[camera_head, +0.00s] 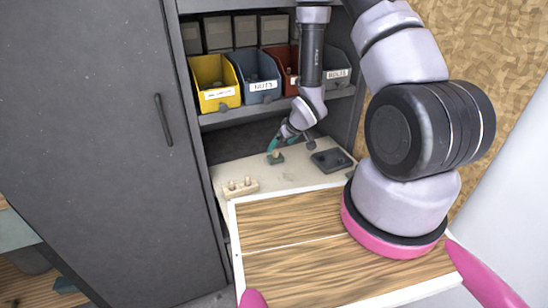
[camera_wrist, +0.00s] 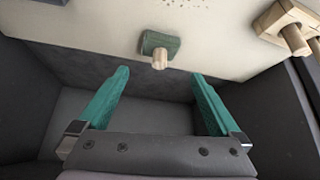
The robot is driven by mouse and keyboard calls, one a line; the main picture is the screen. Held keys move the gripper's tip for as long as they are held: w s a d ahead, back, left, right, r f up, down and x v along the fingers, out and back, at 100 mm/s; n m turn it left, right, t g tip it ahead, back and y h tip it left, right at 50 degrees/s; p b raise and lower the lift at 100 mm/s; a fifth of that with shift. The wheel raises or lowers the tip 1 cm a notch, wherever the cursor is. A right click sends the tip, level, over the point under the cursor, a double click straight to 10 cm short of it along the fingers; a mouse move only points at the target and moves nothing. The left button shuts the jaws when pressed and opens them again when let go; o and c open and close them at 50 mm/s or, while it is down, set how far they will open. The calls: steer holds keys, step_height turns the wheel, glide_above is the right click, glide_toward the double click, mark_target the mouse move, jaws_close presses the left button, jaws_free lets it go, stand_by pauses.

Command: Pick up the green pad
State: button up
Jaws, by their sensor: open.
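The green pad (camera_head: 276,158) is a small dark green block lying on the pale board inside the cabinet. A light wooden peg sticks out from it. The wrist view also shows the green pad (camera_wrist: 174,43), just beyond the fingertips and roughly centred between them. My gripper (camera_wrist: 160,74) has two teal fingers spread wide, with nothing between them. In the head view my gripper (camera_head: 285,142) is close to the pad, on its cabinet side. The far finger is partly hidden there.
A wooden block with pegs (camera_head: 240,188) sits left of the pad. A dark square tray (camera_head: 332,160) lies to its right. Above are shelf bins, yellow (camera_head: 214,84), blue (camera_head: 257,76) and others. A wood-grain panel (camera_head: 300,240) with a white rim is in front.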

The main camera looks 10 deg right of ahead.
mark_target(277, 150)
steer(key=x, duration=0.7)
steer(key=shift+w+d, duration=0.1)
steer(key=shift+w, duration=0.1)
steer(key=c, duration=1.2)
